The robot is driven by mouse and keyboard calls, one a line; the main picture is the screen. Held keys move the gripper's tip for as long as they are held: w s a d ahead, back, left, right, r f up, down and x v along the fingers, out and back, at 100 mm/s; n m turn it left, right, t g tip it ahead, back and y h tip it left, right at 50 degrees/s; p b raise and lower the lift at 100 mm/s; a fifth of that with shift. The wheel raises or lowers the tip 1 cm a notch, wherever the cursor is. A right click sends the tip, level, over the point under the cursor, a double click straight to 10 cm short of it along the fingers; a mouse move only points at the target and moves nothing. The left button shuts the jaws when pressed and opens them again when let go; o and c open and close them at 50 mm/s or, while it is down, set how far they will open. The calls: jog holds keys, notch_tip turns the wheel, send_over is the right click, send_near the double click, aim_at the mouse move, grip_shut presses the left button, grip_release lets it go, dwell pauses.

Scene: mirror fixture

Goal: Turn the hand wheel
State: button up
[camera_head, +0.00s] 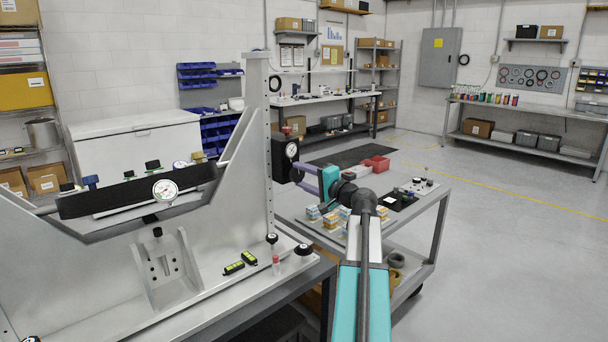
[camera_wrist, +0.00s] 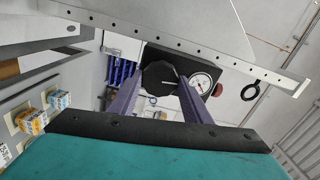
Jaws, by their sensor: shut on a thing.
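The hand wheel (camera_wrist: 160,79) is a black lobed knob on a dark block in the wrist view. A white dial gauge (camera_wrist: 203,81) sits on the same block, just right of it. My gripper (camera_wrist: 163,92) has its two purple fingers on either side of the wheel and is shut on it. In the head view, my gripper (camera_head: 298,175) reaches the dark block (camera_head: 280,160) on the right side of the upright plate. The gauge (camera_head: 292,149) shows there above the fingers. The wheel itself is hard to make out in the head view.
The grey fixture (camera_head: 215,290) with a dark bar and another gauge (camera_head: 165,189) fills the left. The floor at right is clear.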

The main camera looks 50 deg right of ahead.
jog(key=shift+m, duration=0.7)
jog(key=o, duration=1.1)
jog(key=shift+c, duration=0.2)
jog(key=s+a+b, duration=0.1)
jog(key=s, duration=1.2)
jog(key=shift+s, duration=0.4)
